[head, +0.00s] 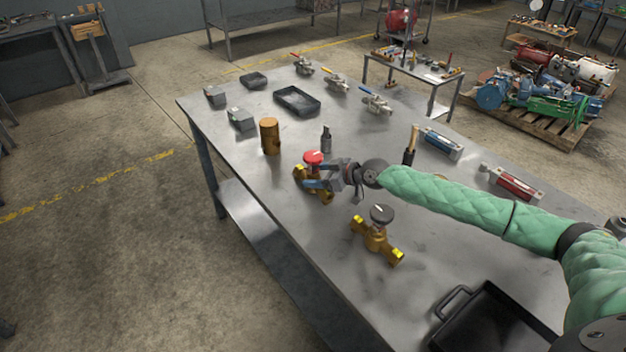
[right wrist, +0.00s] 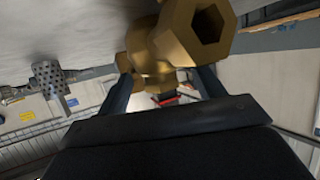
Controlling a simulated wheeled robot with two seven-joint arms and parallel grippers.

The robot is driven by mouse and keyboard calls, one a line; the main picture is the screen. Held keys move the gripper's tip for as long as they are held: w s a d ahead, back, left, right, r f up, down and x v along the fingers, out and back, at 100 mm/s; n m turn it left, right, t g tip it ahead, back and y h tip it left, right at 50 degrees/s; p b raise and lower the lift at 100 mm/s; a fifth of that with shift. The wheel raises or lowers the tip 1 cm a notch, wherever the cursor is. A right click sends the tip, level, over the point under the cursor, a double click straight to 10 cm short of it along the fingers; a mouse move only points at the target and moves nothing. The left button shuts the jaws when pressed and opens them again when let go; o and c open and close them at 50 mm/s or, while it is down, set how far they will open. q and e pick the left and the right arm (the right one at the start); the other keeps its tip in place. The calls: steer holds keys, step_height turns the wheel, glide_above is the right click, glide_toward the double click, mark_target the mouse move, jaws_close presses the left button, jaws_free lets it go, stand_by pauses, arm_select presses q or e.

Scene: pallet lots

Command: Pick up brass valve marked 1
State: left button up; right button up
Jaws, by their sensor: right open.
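A brass valve with a red handwheel (head: 321,195) lies on the metal table. A second brass valve with a dark handwheel (head: 377,240) lies nearer. I cannot read a number on either valve. My right gripper (head: 313,176) is open at the red-wheeled valve, its blue-grey fingers reaching about the body below the wheel. In the right wrist view a brass valve body (right wrist: 152,58) shows between and beyond the two open fingers (right wrist: 163,85), its hex end close to the camera. Whether the fingers touch it, I cannot tell. My left gripper is out of view.
A brown cylinder (head: 270,136) and a small dark bottle (head: 326,139) stand beyond the valve. A black tray (head: 440,335) lies at the near edge. Other fittings, a shallow black tray (head: 297,100) and level-like tools (head: 441,144) lie farther back. Bare tabletop shows between them.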

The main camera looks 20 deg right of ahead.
steer(key=c, duration=1.4)
jaws_close()
steer(key=shift+w+r, duration=0.1)
